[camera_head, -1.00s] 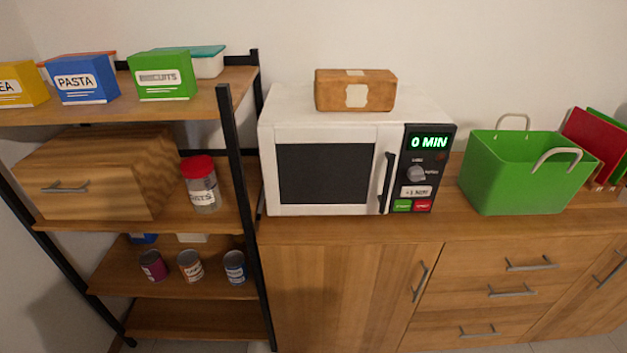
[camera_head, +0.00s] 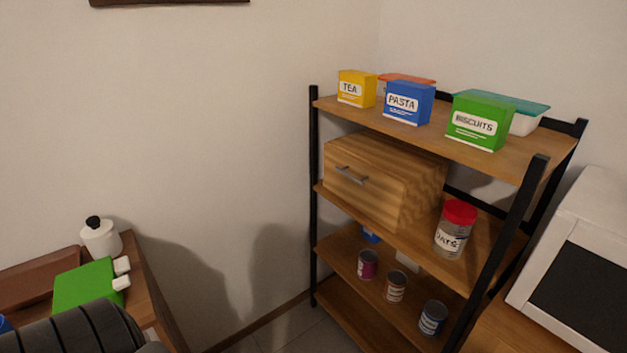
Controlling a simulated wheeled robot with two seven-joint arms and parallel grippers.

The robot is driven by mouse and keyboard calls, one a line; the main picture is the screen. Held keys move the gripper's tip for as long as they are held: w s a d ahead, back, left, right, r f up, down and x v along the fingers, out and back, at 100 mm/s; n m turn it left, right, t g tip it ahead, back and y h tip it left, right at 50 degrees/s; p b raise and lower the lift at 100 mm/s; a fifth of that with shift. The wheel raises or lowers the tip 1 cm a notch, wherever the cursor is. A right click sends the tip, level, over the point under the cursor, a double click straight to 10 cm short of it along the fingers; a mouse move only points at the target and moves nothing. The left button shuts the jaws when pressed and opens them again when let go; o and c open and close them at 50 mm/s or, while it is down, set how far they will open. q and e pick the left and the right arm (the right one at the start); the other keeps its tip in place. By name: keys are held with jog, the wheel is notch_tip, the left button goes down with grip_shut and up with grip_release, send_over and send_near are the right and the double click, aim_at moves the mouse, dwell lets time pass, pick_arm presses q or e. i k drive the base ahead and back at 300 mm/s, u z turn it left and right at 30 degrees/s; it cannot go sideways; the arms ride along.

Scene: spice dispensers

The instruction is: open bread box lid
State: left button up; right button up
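The wooden bread box (camera_head: 383,182) sits on the second shelf of the rack, right of the middle of the head view. Its front lid (camera_head: 357,189) looks shut, with a grey bar handle (camera_head: 352,175) near its upper edge. Neither of my grippers is in view. A dark ribbed part at the bottom left looks like my own arm, with no fingers showing.
The black-framed rack (camera_head: 314,200) holds yellow, blue and green boxes on top. An oats jar (camera_head: 455,230) stands right of the bread box, with cans below. A microwave (camera_head: 583,270) is at right. A side table (camera_head: 148,290) with a green board (camera_head: 85,284) is at left.

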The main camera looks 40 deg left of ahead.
aim_at(379, 194)
jog(key=u, duration=0.85)
jog(key=k, duration=0.3)
jog(key=z, duration=0.9)
jog(key=i, duration=0.95)
jog(key=u, duration=0.1)
